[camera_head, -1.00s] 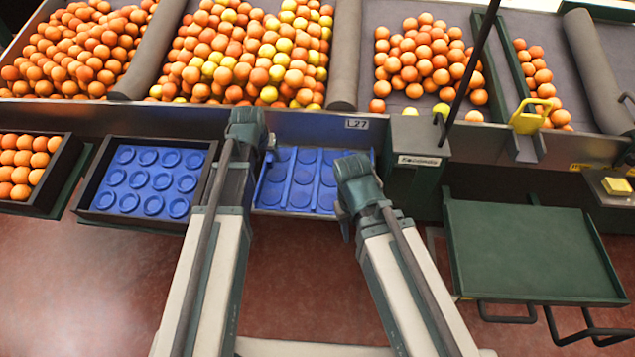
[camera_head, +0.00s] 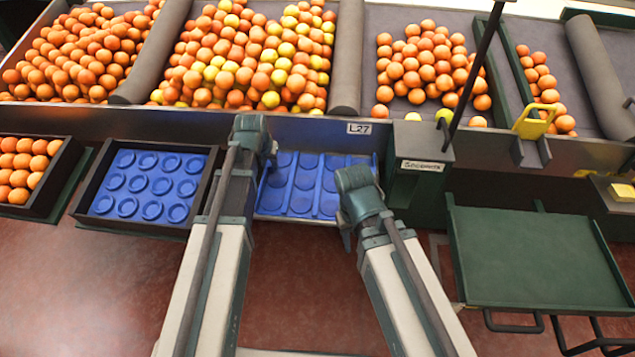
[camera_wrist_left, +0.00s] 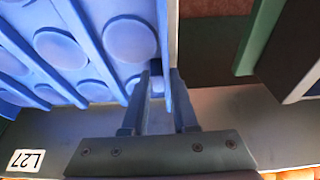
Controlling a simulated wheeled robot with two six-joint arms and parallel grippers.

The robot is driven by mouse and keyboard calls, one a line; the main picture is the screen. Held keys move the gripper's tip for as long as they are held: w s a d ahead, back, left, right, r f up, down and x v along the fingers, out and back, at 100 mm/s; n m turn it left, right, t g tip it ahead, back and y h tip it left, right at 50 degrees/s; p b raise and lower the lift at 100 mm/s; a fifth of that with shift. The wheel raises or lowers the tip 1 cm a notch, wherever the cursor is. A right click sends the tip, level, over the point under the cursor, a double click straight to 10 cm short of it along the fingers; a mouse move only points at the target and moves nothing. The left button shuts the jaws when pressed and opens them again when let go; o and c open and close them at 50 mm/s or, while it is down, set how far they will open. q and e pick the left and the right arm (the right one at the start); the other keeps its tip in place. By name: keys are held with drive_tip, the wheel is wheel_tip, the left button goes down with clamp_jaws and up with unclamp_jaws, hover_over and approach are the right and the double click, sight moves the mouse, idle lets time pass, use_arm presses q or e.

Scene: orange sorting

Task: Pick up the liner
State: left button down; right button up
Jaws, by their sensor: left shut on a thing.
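The blue liner (camera_head: 303,185), with round cups, spans between my two grippers below the L27 label in the head view. It fills the left of the left wrist view (camera_wrist_left: 75,45). My left gripper (camera_head: 268,168) is at its left end. In the left wrist view my left gripper (camera_wrist_left: 160,80) has its two fingers closed on the liner's edge. My right gripper (camera_head: 346,230) is at the liner's right end, partly in front of it. Its fingers are mostly hidden by its own body, so its grip cannot be told.
A black crate with a blue cupped liner (camera_head: 145,185) stands to the left. Another crate (camera_head: 70,165) holds oranges. A green tray stand (camera_head: 545,255) is at the right. Bins of oranges lie behind the grey wall (camera_head: 120,118). Red floor is free in front.

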use_arm(q)
drive_tip(key=shift+r, duration=0.15)
wheel_tip(320, 180, up, 18)
drive_tip(key=p, duration=1.8)
drive_tip(key=shift+f, duration=0.2)
